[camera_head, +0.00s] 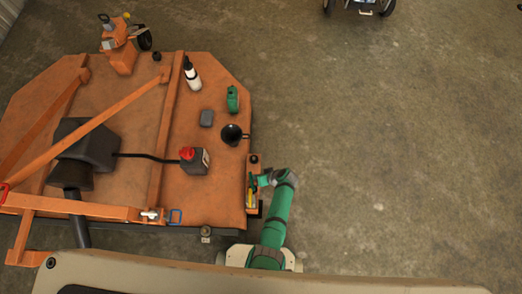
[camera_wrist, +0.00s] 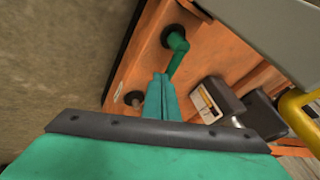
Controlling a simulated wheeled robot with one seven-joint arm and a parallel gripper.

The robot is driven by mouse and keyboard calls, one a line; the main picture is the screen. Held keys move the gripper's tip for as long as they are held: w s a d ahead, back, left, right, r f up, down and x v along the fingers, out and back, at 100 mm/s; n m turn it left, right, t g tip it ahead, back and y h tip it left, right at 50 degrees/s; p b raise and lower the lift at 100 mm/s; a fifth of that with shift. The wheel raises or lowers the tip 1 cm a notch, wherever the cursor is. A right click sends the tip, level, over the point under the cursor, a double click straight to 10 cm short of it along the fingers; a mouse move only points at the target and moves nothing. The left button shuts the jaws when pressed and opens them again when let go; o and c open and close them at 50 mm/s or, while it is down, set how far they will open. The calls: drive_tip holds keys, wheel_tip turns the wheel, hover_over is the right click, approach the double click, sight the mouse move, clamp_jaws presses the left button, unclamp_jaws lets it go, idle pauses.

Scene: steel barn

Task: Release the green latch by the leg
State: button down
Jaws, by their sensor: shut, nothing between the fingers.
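The green latch (camera_wrist: 178,46) is a bent green rod in the wrist view. Its upper end sits in a dark round collar on an orange plate (camera_wrist: 150,60), and its lower end points down toward my fingertips. My gripper (camera_wrist: 160,78) is shut and empty, its tips right by the latch's lower end; I cannot tell whether they touch. In the head view my gripper (camera_head: 261,181) is at the orange bracket (camera_head: 253,162) on the deck's right edge. The latch cannot be made out clearly there, and I cannot tell which part is the leg.
The orange deck (camera_head: 120,110) carries a red-capped can (camera_head: 196,160), a black funnel (camera_head: 232,134), a green bottle (camera_head: 232,99) and a white bottle (camera_head: 192,74). A yellow bar (camera_wrist: 298,112) and a grey box (camera_wrist: 222,98) are right of my fingers. Concrete floor (camera_head: 390,150) at right is clear.

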drive_tip(key=n+g, duration=0.1)
drive_tip(key=a+n+g, duration=0.1)
drive_tip(key=n, duration=0.1)
drive_tip(key=shift+w+a, duration=0.3)
drive_tip(key=a+n+g, duration=0.1)
drive_tip(key=n, duration=0.1)
drive_tip(key=a+n+g, duration=0.1)
drive_tip(key=n, duration=0.2)
drive_tip(key=shift+s+a+g, duration=0.15)
drive_tip(key=shift+s+g, duration=0.05)
drive_tip(key=shift+g, duration=0.2)
drive_tip(key=n, duration=0.1)
drive_tip(key=a+n+g, duration=0.1)
drive_tip(key=shift+s+n+g+h, duration=0.3)
drive_tip(key=shift+s+n, duration=0.05)
drive_tip(key=shift+n, duration=0.05)
drive_tip(key=shift+s+a+n+g+h, duration=0.3)
drive_tip(key=shift+n+g+h, duration=0.05)
drive_tip(key=shift+n, duration=0.45)
drive_tip(key=shift+s+a+n+g+h, duration=0.25)
drive_tip(key=shift+s+n+g+h, duration=0.05)
drive_tip(key=shift+n, duration=0.5)
drive_tip(key=shift+s+a+n+g+h, duration=0.3)
drive_tip(key=shift+n+g+h, duration=0.05)
drive_tip(key=shift+n, duration=0.45)
drive_tip(key=v, duration=1.1)
drive_tip(key=shift+a, duration=0.1)
drive_tip(key=shift+s, duration=0.1)
